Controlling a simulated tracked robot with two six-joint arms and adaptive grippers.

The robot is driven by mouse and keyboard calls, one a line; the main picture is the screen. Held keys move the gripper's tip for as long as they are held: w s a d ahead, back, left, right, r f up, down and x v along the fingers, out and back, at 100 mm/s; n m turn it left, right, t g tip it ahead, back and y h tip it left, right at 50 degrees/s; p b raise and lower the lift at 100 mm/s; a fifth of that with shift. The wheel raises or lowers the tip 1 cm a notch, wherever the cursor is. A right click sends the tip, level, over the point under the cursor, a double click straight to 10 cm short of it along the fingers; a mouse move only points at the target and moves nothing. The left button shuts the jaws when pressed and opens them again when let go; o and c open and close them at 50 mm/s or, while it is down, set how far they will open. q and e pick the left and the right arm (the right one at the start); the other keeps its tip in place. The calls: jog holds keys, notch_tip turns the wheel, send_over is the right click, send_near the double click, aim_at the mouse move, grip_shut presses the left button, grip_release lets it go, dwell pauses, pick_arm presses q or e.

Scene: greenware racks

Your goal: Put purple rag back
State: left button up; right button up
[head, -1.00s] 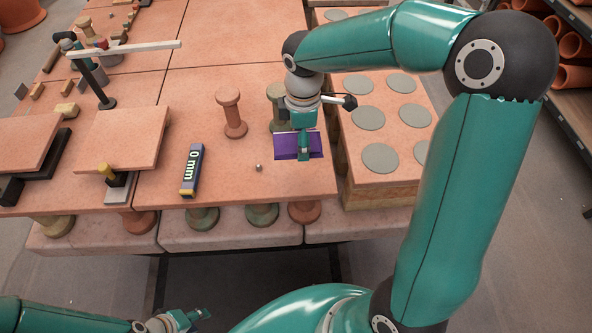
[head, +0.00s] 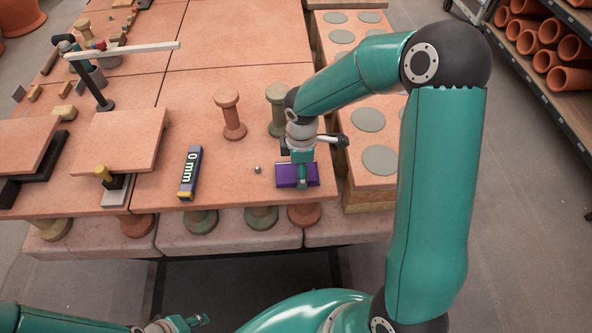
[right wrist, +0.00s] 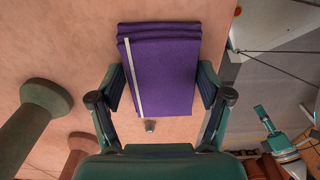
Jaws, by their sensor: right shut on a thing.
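The purple rag (head: 297,174) is folded into a flat pad at the front right corner of the terracotta table slab (head: 233,180). My right gripper (head: 299,180) is shut on it. In the right wrist view the rag (right wrist: 165,70), with a pale stripe along one side, lies between the two fingers. I cannot tell whether it touches the slab. My left gripper (head: 189,321) is low at the bottom edge of the head view, away from the table; its finger opening is not clear.
A small metal knob (head: 257,169) stands just left of the rag. A "0 mm" block (head: 190,172) lies further left. A terracotta spool (head: 231,115) and a greenish spool (head: 277,105) stand behind. Grey discs (head: 380,160) lie on the right-hand slab.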

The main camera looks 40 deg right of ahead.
jog(key=o, duration=1.1)
jog(key=shift+f, duration=0.1)
jog(key=shift+c, duration=0.2)
jog(key=shift+r, duration=0.35)
notch_tip(320, 180, up, 12)
jog(key=p, duration=0.1)
jog(key=shift+f, duration=0.2)
jog(key=shift+s, duration=0.1)
